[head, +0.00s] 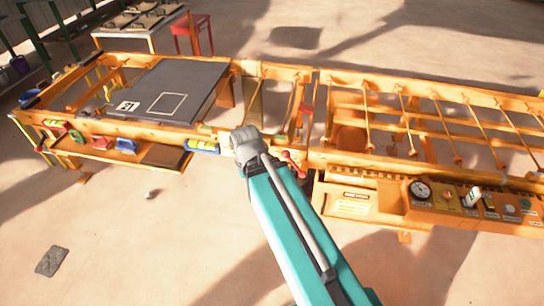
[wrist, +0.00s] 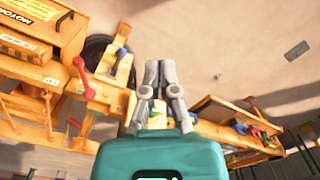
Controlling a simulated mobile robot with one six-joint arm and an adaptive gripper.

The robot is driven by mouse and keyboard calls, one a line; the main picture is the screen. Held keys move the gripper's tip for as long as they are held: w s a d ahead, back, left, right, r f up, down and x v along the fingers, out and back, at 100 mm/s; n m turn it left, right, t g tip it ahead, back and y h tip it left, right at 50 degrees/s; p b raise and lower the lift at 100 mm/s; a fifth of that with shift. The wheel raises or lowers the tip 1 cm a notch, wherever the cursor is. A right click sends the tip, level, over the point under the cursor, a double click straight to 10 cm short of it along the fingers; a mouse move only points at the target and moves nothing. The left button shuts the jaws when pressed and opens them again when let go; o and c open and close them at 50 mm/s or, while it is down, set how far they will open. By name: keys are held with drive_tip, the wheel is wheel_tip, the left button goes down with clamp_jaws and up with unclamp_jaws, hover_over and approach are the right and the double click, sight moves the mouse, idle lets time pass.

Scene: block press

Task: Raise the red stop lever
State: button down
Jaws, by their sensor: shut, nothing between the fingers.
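The red stop lever (head: 293,163) is on the near side of the orange press frame, just right of my arm's end in the head view. In the wrist view the red lever (wrist: 84,78) is at the left, a bar with rounded ends standing out from the orange frame. My gripper (wrist: 160,68) is shut and empty, to the right of the lever and apart from it. In the head view the grey wrist end of my arm hides the fingertips.
A control panel with a gauge (head: 420,190) and several buttons is at the right. A dark plate (head: 165,88) lies on the frame's left part, above a shelf with small coloured items. Orange rails (head: 440,125) fill the right back. The floor in front is mostly clear.

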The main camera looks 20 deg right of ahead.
drive_tip(key=shift+w+f, duration=0.1)
idle(0.3)
drive_tip(key=w+d+f+n+t+h+b, duration=0.1)
drive_tip(key=w+d+f+h+b, duration=0.4)
drive_tip(key=f+b, duration=0.45)
drive_tip(key=w+d+f+n+t+h+b, duration=0.1)
drive_tip(key=w+d+f+h+b, duration=0.45)
drive_tip(key=b, duration=0.75)
drive_tip(key=w+a+f+n+t+h+b, duration=0.1)
drive_tip(key=w+f+n+t+h+b, duration=0.1)
drive_tip(key=w+f+h+b, duration=0.2)
drive_tip(key=w+a+f+n+t+h+b, duration=0.1)
drive_tip(key=w+f+h+b, duration=0.3)
drive_tip(key=w+b, duration=0.5)
drive_tip(key=a+t+b, duration=0.1)
drive_tip(key=b, duration=0.9)
drive_tip(key=shift+w+f+n, duration=0.4)
drive_tip(key=shift+d, duration=0.1)
